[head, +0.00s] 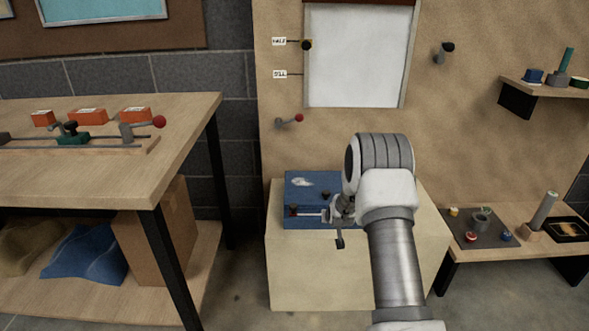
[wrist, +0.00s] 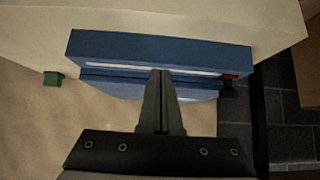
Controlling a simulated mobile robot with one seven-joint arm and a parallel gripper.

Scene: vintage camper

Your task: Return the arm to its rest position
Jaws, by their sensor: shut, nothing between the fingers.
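My arm reaches up from the bottom of the head view. My gripper (head: 341,212) is at the right part of a blue box or panel (head: 305,187) on a cream block, and my arm partly hides the block. In the wrist view my gripper (wrist: 160,74) has its two dark fingers together with nothing between them. The fingertips overlap the blue piece (wrist: 120,49), which has a pale strip along it. I cannot tell if they touch it.
A wooden workbench (head: 190,120) with orange boxes (head: 88,116) and a red-knobbed lever (head: 158,122) stands left. A pegboard-like panel with a white board (head: 355,55) is behind. A low bench (head: 520,250) and a shelf (head: 550,88) are right.

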